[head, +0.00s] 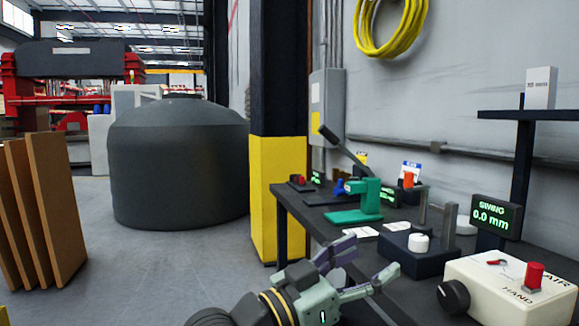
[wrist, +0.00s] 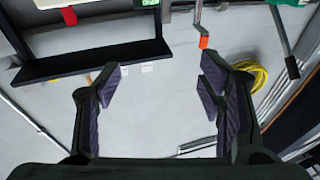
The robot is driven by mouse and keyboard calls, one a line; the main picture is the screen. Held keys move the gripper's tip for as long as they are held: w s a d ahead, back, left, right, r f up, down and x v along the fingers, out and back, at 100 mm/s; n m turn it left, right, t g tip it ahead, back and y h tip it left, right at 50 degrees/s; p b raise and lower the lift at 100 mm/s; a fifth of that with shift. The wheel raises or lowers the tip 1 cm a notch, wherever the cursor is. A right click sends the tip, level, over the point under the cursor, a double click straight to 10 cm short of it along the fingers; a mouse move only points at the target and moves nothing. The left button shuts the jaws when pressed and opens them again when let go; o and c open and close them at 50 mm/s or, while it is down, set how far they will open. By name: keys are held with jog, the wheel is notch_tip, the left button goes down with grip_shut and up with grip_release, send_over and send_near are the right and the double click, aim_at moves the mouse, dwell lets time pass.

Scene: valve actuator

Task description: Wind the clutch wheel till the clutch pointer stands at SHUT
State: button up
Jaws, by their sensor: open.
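I cannot make out a clutch wheel or a clutch pointer marked SHUT in either view. A cream control box (head: 512,287) stands at the near right of the bench. It carries a black knob (head: 454,296) on its front left, a red cap (head: 534,276) on top, and the words HAND and AIR. I cannot tell whether the knob belongs to the clutch. My gripper (head: 368,262) is open and empty at the bench's near left edge, left of the box. In the wrist view its spread fingers (wrist: 160,92) have only the wall beyond between them.
A display (head: 494,215) reading 0.0 mm stands behind the box. A dark block with a white knob (head: 418,243) and posts lies between gripper and box. A green lever press (head: 364,200) is farther back. A shelf shows in the wrist view (wrist: 90,62).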

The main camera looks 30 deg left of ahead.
jog(key=s+a+r+n+t+y+p, duration=0.2)
jog(key=a+r+t+y, duration=0.2)
jog(key=a+r, duration=0.1)
jog(key=s+a+r+n+t+y+p, duration=0.1)
jog(key=a+r+n+t+y, duration=0.2)
jog(key=r, duration=0.5)
jog(key=shift+s+a+t+y+p, duration=0.4)
jog(key=shift+a+t+y, duration=0.2)
jog(key=shift+a+y, duration=0.6)
jog(key=shift+o, duration=0.2)
jog(key=shift+w+a+h, duration=0.1)
jog(key=shift+h, duration=0.3)
